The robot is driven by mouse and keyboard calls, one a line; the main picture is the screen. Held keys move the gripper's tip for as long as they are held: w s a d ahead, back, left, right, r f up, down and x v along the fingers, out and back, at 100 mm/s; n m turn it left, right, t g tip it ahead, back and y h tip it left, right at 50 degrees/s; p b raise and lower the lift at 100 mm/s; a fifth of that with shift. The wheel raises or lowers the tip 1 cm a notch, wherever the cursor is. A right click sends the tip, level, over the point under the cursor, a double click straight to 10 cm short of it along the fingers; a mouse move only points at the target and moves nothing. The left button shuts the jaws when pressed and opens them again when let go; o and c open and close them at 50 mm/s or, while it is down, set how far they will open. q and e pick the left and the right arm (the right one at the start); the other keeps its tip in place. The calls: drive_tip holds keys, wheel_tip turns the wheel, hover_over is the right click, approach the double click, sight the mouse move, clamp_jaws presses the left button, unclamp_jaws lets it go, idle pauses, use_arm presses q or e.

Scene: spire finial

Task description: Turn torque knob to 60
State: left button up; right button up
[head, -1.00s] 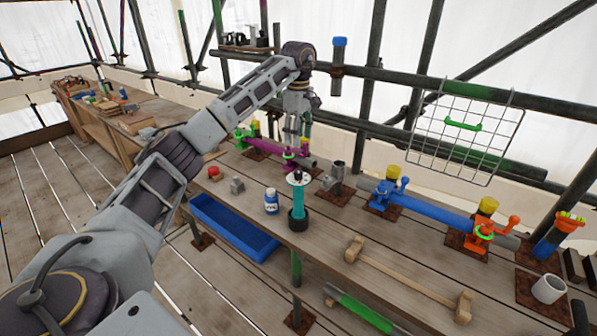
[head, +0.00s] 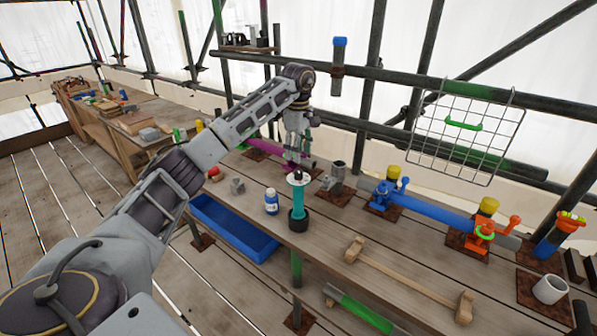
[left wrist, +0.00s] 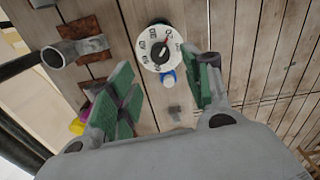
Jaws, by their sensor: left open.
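The torque knob (left wrist: 160,50) is a black pointer on a white numbered dial (left wrist: 147,40) with a short red mark. The dial tops an upright teal cylinder (head: 298,200) with a black base, standing on the wooden bench. The numbers are too small to read surely, so I cannot tell the setting. My left gripper (head: 297,163) points down just above the dial, open and empty. In the left wrist view its green-padded fingers (left wrist: 158,62) are wide apart, with the dial beyond their tips. I see no contact with the knob. My right gripper is not in view.
A blue-and-white bottle (head: 271,201) stands just left of the cylinder. A grey pipe fitting (head: 237,186) and an upright grey pipe (head: 337,174) are near. A blue pipe (head: 430,207) runs along the back.

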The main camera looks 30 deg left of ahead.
sight(298, 171)
use_arm(q)
drive_tip(key=shift+f+p, duration=0.45)
drive_tip(key=shift+f, duration=3.6)
drive_tip(key=shift+c, duration=0.2)
drive_tip(key=c, duration=1)
